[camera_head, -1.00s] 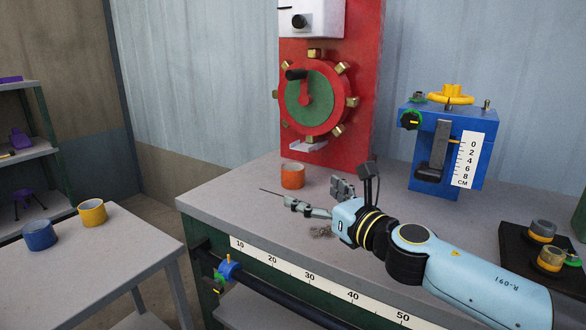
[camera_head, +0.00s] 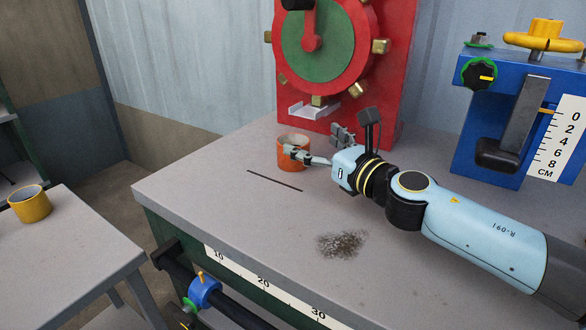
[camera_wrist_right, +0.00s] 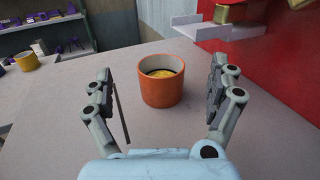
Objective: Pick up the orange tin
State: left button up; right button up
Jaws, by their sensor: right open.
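The orange tin (camera_head: 287,157) stands upright on the workbench, in front of the red machine. In the right wrist view the orange tin (camera_wrist_right: 162,88) is ahead of my fingers, midway between them, with something yellow visible inside. My right gripper (camera_head: 316,148) is beside the tin on its right, with one finger overlapping the tin in the head view. In the wrist view my right gripper (camera_wrist_right: 168,98) is open and empty, with a gap between each finger and the tin. My left gripper is not in view.
The red machine (camera_head: 400,85) with its small tray (camera_head: 314,110) stands just behind the tin. A blue device (camera_head: 470,150) stands at the right. A yellow tin (camera_head: 30,205) is on a separate table at the left. The bench front, with a dark stain (camera_head: 341,244), is clear.

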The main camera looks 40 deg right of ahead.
aim_at(286, 138)
notch_tip(286, 138, down, 4)
jog(key=shift+r+b, duration=0.1)
jog(key=shift+b, duration=1.1)
jog(key=shift+w+r+p, duration=0.25)
jog(key=shift+w+p, duration=0.05)
jog(key=shift+w, duration=0.25)
jog(key=shift+w+r+p, duration=0.25)
jog(key=shift+w, duration=0.9)
jog(key=w, duration=0.4)
jog(key=shift+w+f, duration=0.1)
jog(key=shift+f, duration=0.05)
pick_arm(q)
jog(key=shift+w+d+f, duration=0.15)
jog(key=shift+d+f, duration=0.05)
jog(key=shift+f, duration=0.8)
pick_arm(e)
jog(key=shift+c, duration=0.5)
jog(key=c, duration=1.3)
